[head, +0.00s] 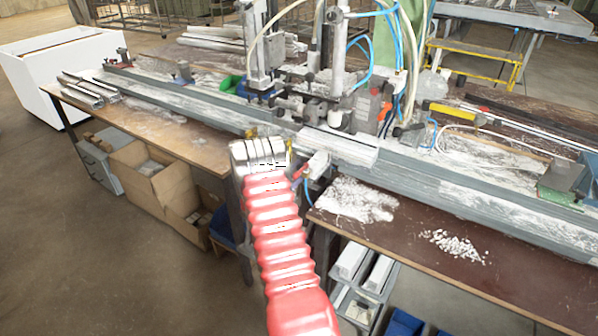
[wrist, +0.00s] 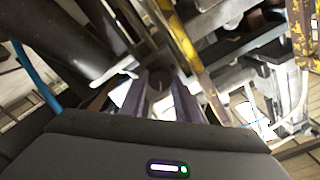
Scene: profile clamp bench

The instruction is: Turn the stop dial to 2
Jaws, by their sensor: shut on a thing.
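In the wrist view my gripper (wrist: 157,92) has its two purple-grey fingers on either side of a small dark round knob, which I take to be the stop dial (wrist: 158,79). The fingers are shut on it. No number or pointer on the dial can be read. In the head view my red bellows-covered arm reaches to the front edge of the clamp bench, and its metal end covers part of the rail. The fingertips and the dial cannot be made out there.
The long grey rail (head: 470,208) runs across the bench beside the upright clamp unit (head: 345,75) with blue hoses. White chips (head: 455,245) lie on the brown bench top. Cardboard boxes (head: 150,178) stand beneath the left part. The floor at front left is clear.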

